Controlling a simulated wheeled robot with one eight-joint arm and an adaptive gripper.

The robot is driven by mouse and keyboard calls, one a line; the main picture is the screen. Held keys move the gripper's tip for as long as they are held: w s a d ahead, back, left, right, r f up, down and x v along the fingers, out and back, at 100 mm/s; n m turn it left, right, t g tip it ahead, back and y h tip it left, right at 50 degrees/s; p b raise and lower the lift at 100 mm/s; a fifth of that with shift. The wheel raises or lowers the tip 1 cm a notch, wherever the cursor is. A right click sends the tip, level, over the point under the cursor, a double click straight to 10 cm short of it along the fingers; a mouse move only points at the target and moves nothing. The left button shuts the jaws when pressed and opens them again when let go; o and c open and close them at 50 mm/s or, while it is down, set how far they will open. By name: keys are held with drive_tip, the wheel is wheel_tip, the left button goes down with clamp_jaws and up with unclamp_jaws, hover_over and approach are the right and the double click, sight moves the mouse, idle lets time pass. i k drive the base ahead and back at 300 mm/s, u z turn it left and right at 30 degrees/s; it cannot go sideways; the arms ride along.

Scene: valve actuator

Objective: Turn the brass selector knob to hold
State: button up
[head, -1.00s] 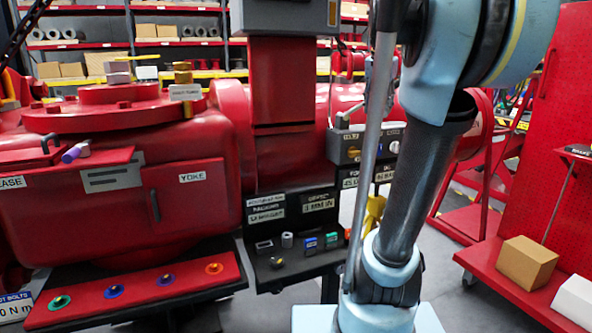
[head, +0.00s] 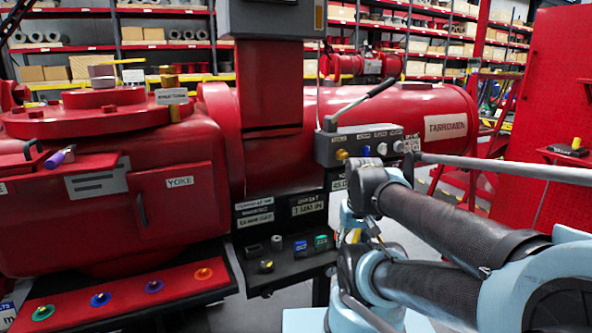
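A small brass knob (head: 341,154) sits at the left end of the front face of a grey control block (head: 372,139), which is mounted on the red actuator. A long lever handle (head: 362,104) rises from the block towards the upper right. My arm is folded at the lower right, with its near joint just below the block. I cannot make out my gripper's fingers in this view.
A black panel (head: 290,262) with small coloured knobs sits below the block. A red tray (head: 130,290) with coloured discs lies at the lower left. The red valve body (head: 120,215) fills the left. A red tool board (head: 550,90) stands at the right.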

sight(340, 154)
drive_tip(key=z, duration=0.4)
drive_tip(key=k, duration=1.6)
drive_tip(key=u, duration=0.95)
drive_tip(key=i, duration=1)
drive_tip(key=u, duration=0.05)
